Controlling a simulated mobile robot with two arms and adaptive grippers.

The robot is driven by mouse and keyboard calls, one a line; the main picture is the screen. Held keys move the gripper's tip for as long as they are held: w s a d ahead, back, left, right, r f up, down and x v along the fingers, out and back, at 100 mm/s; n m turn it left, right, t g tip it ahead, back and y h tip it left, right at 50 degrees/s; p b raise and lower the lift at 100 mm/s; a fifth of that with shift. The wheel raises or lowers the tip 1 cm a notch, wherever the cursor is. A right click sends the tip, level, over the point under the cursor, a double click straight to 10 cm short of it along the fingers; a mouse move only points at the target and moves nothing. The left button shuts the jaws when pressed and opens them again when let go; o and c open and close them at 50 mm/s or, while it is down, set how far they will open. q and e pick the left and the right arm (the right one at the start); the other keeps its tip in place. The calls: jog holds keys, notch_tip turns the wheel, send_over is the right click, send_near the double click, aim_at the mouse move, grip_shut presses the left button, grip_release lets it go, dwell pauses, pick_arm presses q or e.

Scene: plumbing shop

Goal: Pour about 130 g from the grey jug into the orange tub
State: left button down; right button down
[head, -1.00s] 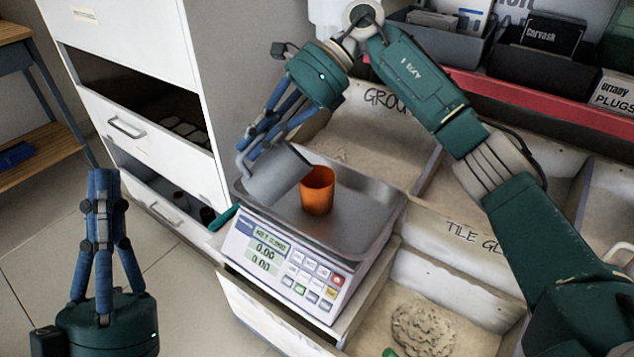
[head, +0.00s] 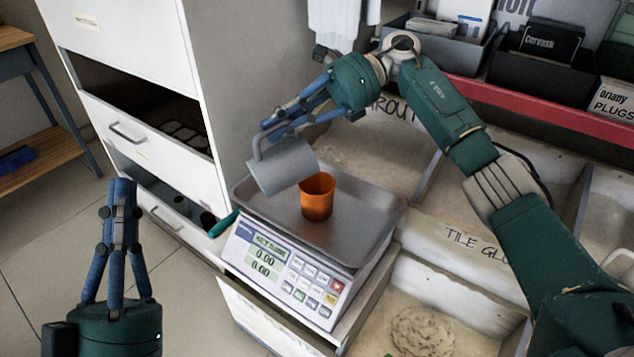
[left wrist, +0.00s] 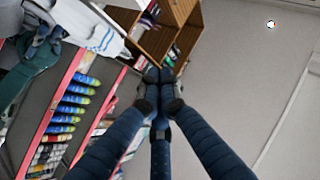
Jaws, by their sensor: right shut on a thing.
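The orange tub stands upright on the steel pan of the scale (head: 365,226). The scale's display reads 0.00 on the lines I can make out. No stream shows from the jug, and its inside is hidden. My left gripper (head: 122,186) is empty, pointing up at the lower left, fingertips together; it also shows in the left wrist view (left wrist: 160,78).
A white drawer cabinet (head: 150,150) with open drawers stands left of the scale. Bins labelled grout and tile glue (head: 455,255) lie behind and to the right, some holding powder. A red-edged shelf (head: 560,108) with boxes runs along the back right. Open floor lies at left.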

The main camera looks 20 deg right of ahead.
pick_arm(q)
jog(key=shift+s+r+h, duration=0.3)
jog(key=shift+r, duration=0.05)
pick_arm(e)
jog(key=shift+d+r+y, duration=0.2)
jog(key=shift+d+y, duration=0.1)
pick_arm(q)
jog(key=shift+s+a+r+t, duration=0.1)
jog(key=shift+s+r+t, duration=0.35)
jog(key=shift+s+t, duration=0.05)
pick_arm(e)
jog(key=shift+w+d+r+y, duration=0.2)
jog(key=shift+d+y, duration=0.1)
jog(key=shift+d, duration=0.15)
